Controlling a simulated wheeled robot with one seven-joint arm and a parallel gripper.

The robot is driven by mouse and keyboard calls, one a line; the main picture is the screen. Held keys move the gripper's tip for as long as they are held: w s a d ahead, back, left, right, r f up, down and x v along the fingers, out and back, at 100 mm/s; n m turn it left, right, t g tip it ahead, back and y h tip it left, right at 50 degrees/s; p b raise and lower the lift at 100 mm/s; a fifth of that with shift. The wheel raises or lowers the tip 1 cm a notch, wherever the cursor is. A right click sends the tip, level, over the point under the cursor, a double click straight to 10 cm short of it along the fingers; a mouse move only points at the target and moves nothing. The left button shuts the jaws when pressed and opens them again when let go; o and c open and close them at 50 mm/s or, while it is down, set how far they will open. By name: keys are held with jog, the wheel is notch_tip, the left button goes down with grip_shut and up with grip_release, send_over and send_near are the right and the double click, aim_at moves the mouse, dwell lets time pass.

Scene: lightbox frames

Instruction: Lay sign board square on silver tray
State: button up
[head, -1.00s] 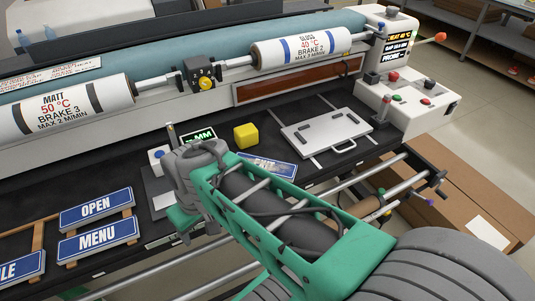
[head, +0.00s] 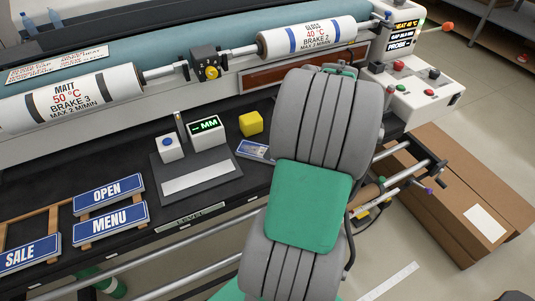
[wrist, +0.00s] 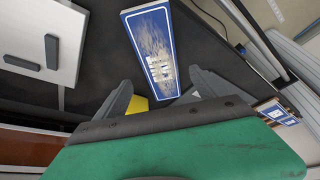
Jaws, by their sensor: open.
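The silver tray (wrist: 52,24), a pale plate with dark bars, is at the upper left of the wrist view. My arm hides it in the head view.
A yellow block (head: 251,123) is beside the sign board. A display unit (head: 206,130) and a grey plate are left of it. OPEN (head: 108,193), MENU (head: 108,228) and SALE (head: 25,255) signs lie at left. Rollers run behind; a rail crosses the bench front.

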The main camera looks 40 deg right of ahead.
jog(key=x, duration=0.4)
jog(key=shift+w+a+f, duration=0.15)
jog(key=shift+a+f, duration=0.05)
jog(key=shift+f, duration=0.1)
jog(key=shift+r, duration=0.1)
jog(key=c, duration=1.7)
